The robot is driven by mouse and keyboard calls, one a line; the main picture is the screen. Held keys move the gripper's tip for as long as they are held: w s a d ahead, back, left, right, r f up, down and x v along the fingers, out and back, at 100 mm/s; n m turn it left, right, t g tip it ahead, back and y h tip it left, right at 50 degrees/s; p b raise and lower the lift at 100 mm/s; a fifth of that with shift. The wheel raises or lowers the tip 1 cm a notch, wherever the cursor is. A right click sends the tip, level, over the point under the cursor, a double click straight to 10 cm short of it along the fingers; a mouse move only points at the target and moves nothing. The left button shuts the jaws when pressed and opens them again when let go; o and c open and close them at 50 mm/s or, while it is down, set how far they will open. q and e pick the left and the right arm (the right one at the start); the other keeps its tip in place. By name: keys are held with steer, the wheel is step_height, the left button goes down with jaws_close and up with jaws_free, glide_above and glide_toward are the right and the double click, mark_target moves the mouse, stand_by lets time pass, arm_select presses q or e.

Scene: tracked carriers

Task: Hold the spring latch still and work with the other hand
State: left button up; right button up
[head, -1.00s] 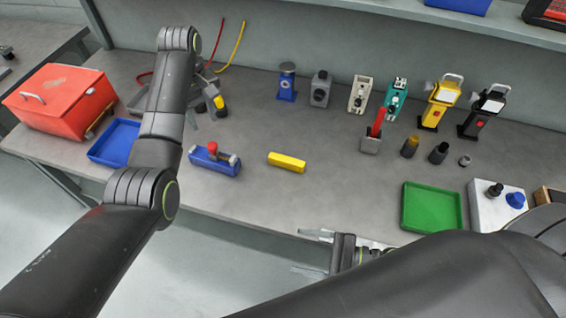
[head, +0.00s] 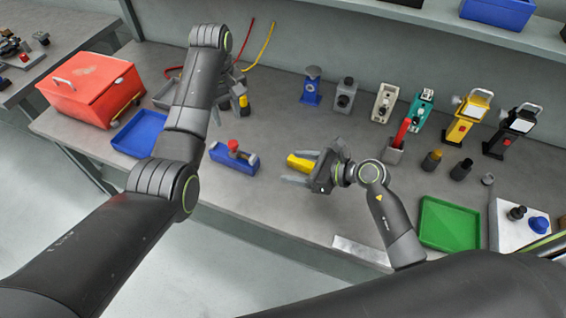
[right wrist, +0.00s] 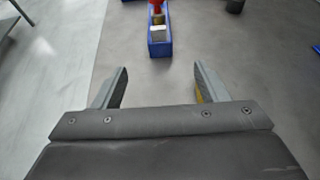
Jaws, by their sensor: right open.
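The spring latch appears to be the blue block (head: 233,160) with a red knob and metal ends, lying on the bench left of centre. In the right wrist view the blue block (right wrist: 159,47) is at the top, ahead of the fingers. My right gripper (head: 292,168) is open and empty, right of the block and apart from it, fingers pointing left. It also shows in the right wrist view (right wrist: 158,88).
A blue tray (head: 138,133) and red toolbox (head: 92,90) stand left. A green tray (head: 449,223) is at right. Several devices line the back. Bench between the latch and right gripper is clear.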

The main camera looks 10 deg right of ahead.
mark_target(246, 160)
steer(key=x, duration=1.7)
steer(key=shift+s+a+f, duration=0.1)
steer(key=shift+a+f, duration=0.05)
